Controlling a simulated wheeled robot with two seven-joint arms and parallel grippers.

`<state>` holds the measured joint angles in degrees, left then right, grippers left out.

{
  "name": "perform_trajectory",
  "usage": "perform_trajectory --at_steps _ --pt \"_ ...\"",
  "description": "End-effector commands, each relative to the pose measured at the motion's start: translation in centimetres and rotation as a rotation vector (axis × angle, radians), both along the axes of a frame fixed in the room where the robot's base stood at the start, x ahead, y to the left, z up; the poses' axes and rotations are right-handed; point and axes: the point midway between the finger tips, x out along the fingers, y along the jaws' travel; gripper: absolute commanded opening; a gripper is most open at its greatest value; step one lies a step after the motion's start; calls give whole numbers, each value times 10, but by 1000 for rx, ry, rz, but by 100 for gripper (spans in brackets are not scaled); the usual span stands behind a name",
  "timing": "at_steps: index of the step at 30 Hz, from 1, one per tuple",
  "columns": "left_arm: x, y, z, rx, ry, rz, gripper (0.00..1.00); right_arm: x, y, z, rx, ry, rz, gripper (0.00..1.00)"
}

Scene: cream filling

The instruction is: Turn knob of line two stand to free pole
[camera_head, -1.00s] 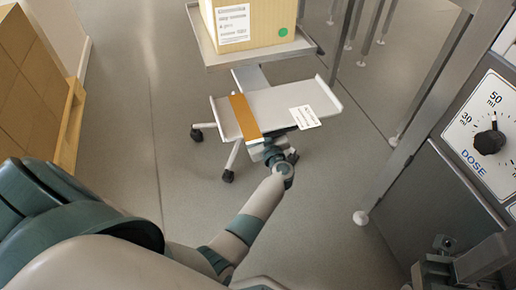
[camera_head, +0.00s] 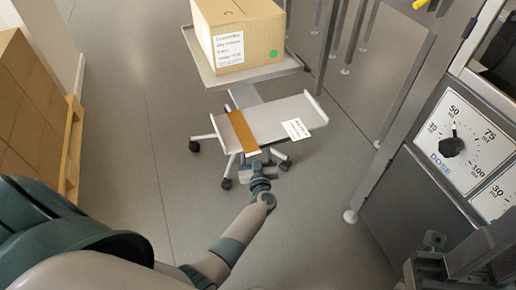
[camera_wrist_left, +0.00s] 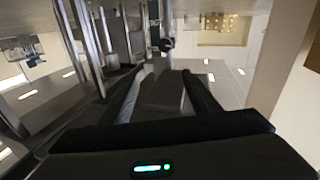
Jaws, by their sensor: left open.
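A wheeled stand has a lower tray (camera_head: 280,117) with an orange stripe (camera_head: 241,132) and a white label. I cannot read which line the label names. My left gripper (camera_head: 258,164) is at the tray's near edge, below the stripe. In the left wrist view, my left gripper (camera_wrist_left: 163,82) is open, its dark fingers spread with nothing clearly held. A small black round knob (camera_wrist_left: 167,45) shows just beyond the fingertips, apart from them as far as I can tell. The pole is hard to make out.
A cardboard box (camera_head: 240,35) sits on a higher tray (camera_head: 270,72) behind. A steel machine with a dose dial (camera_head: 452,147) stands at the right. Stacked brown boxes on a pallet (camera_head: 70,150) are at the left. Floor between is clear.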

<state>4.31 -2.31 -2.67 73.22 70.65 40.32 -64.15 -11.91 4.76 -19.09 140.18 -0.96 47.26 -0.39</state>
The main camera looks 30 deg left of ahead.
Motion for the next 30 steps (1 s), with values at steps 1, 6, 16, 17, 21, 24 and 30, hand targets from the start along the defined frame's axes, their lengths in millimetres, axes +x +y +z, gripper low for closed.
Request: perform_trajectory --at_steps 1,6,16,17,21,24,30 --pt "-2 -3 5 6 12 -18 56 0 0 12 0 0 0 31" --pt "-7 -14 2 15 43 -79 56 0 0 30 0 0 0 31" --pt "-15 -28 -6 20 83 -149 56 0 0 48 0 0 0 31" --pt "-15 -29 -7 20 85 -151 56 0 0 48 0 0 0 31" --pt "-16 -30 -8 20 87 -156 56 0 0 48 0 0 0 31" --pt "-16 -30 -8 20 87 -155 56 0 0 48 0 0 0 31" --pt "-16 -30 -8 21 87 -155 56 0 0 48 0 0 0 31"
